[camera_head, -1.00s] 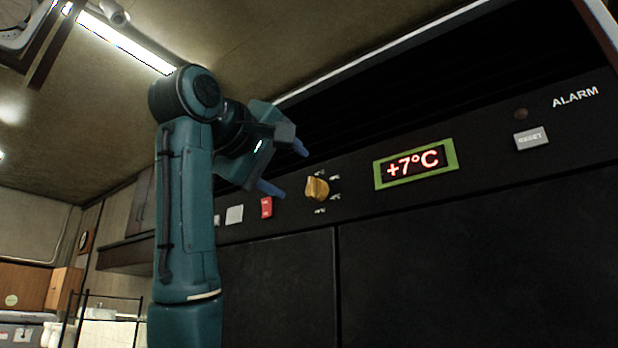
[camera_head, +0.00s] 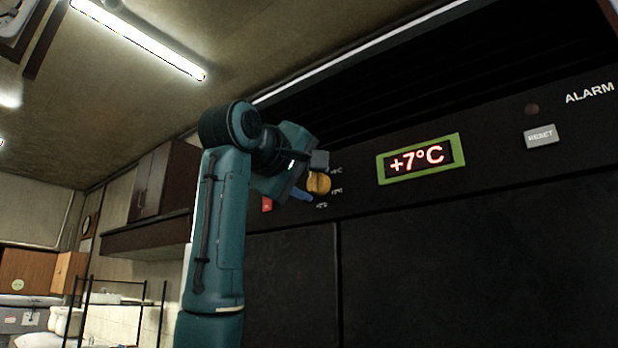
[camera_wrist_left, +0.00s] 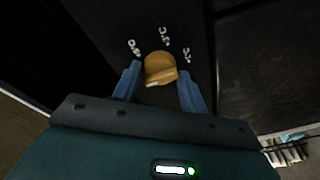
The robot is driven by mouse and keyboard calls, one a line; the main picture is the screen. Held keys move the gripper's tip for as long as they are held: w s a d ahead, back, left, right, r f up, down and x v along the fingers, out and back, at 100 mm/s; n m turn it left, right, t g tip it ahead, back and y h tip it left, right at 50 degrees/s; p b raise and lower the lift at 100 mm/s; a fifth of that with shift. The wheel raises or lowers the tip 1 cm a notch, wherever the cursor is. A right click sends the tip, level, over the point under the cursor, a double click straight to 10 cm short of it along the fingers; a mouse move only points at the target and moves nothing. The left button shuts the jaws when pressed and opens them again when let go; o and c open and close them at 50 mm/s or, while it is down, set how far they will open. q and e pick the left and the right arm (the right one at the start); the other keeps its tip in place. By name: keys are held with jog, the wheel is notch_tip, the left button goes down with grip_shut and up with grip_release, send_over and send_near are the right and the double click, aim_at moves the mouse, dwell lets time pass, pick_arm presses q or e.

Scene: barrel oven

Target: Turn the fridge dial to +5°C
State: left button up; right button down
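The yellow-orange fridge dial (camera_head: 319,183) sits on the black panel, with small white temperature marks around it. A green-framed display (camera_head: 421,159) to its right reads +7°C. My left gripper (camera_head: 308,182) is at the dial in the head view, partly covering its left side. In the left wrist view the dial (camera_wrist_left: 160,69) lies between the two blue fingers (camera_wrist_left: 160,84), which are open. A small gap shows on the right side; contact on the left side is unclear. My right gripper is not in view.
A grey RESET button (camera_head: 541,136) and a dark round lamp (camera_head: 532,109) are on the panel's right. Wall cabinets (camera_head: 152,196) and a black wire rack (camera_head: 120,301) stand at the left.

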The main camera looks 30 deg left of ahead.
pick_arm(q)
jog(key=c, duration=0.6)
jog(key=shift+m, duration=1.3)
jog(key=m, duration=0.3)
jog(key=shift+m+t+b, duration=0.4)
jog(key=m, duration=0.4)
jog(key=shift+h, duration=0.3)
jog(key=shift+f+m+t, duration=0.1)
jog(key=shift+m+t, duration=0.2)
jog(key=shift+m, duration=0.7)
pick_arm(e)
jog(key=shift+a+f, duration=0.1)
